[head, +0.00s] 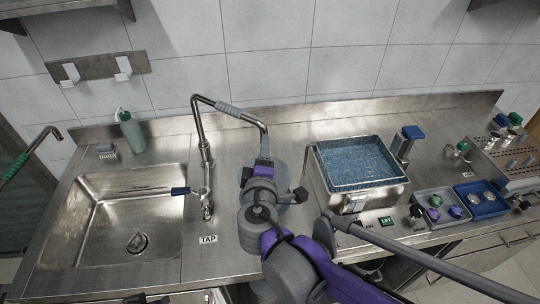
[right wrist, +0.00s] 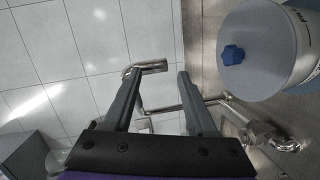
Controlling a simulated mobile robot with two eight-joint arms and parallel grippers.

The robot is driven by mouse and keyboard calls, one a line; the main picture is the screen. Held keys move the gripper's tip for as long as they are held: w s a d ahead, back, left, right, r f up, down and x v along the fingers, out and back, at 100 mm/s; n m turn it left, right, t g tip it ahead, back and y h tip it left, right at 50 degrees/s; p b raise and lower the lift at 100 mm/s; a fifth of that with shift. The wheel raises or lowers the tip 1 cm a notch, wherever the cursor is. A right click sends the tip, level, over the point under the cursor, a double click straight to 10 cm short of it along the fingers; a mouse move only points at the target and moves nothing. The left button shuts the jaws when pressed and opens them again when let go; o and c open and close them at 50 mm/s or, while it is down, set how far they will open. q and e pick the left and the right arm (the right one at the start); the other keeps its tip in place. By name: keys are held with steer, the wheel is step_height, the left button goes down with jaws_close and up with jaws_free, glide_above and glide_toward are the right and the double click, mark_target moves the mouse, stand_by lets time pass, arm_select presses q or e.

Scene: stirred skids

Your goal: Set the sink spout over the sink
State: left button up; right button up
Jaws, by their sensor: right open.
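The steel sink (head: 125,215) is at the left of the head view, with a drain in its floor. The tap's spout (head: 250,119) rises from a post right of the sink and bends right, so its outlet hangs over the counter, not the basin. It has a grey ribbed sleeve and a blue lever (head: 181,191) at its post. My right gripper (head: 264,150) is at the spout's outlet end. In the right wrist view its fingers (right wrist: 158,74) are apart, with steel tubing beyond them. Whether they touch the spout is unclear. My left gripper is not visible.
A pale cylindrical container (right wrist: 270,50) with a blue knob is close beside the right gripper. A steel bath with a blue basket (head: 352,160) stands to the right. A green bottle (head: 131,131) stands behind the sink. Trays with small parts (head: 440,208) are at far right.

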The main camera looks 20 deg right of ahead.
steer(key=shift+s+d+f+m, duration=0.3)
steer(key=shift+d+f, duration=0.05)
steer(key=shift+d, duration=0.1)
